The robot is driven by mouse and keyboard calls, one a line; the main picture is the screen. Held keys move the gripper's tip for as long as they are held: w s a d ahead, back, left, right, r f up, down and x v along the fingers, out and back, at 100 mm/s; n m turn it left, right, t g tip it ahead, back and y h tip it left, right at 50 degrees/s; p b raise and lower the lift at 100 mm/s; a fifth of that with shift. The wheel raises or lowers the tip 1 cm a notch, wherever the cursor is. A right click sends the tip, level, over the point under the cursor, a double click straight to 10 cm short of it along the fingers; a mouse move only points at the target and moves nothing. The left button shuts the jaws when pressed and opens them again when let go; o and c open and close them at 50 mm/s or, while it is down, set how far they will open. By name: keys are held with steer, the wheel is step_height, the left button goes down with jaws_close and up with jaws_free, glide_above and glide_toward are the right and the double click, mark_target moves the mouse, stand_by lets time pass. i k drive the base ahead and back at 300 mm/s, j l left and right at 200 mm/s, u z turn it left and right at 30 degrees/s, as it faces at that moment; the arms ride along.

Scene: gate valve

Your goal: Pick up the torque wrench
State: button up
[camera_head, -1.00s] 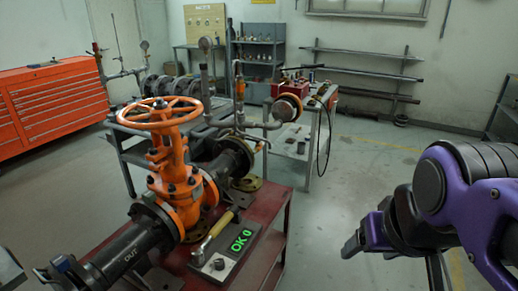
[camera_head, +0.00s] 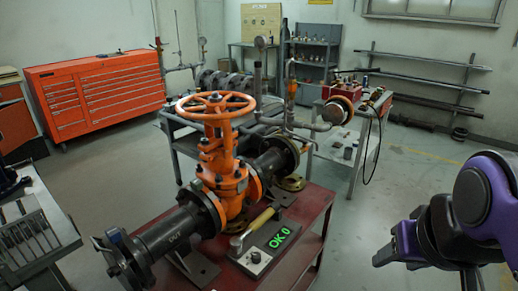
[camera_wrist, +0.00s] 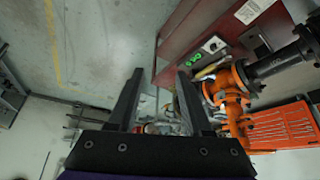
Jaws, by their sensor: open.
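No tool is clearly identifiable as the torque wrench. A yellow-handled bar (camera_head: 258,220) lies at the box with the green "OK 0" display (camera_head: 268,243) on the red bench, and may be it. The orange gate valve (camera_head: 222,170) with its handwheel stands on the same bench, left of the box. My gripper (camera_head: 383,257) is at the right of the head view, apart from the bench. In the wrist view, my gripper (camera_wrist: 158,78) has its two fingers spread, with nothing between them but distant background.
A dark tool rack or bench (camera_head: 40,230) stands at the left edge, its contents hard to make out. An orange drawer cabinet (camera_head: 95,95) and a grey cart (camera_head: 345,150) with pipes and a cable stand behind. Floor between the red bench and my arm is clear.

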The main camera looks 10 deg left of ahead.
mark_target(235, 243)
steer(key=u, duration=2.05)
steer(key=z, duration=1.25)
steer(key=i+l+u, duration=0.15)
steer(key=u, duration=0.35)
steer(key=l+u, duration=0.35)
steer(key=u, duration=0.15)
steer(key=l+u, duration=0.1)
steer(key=l, duration=0.3)
steer(key=i+l+u, duration=0.15)
steer(key=l, duration=0.3)
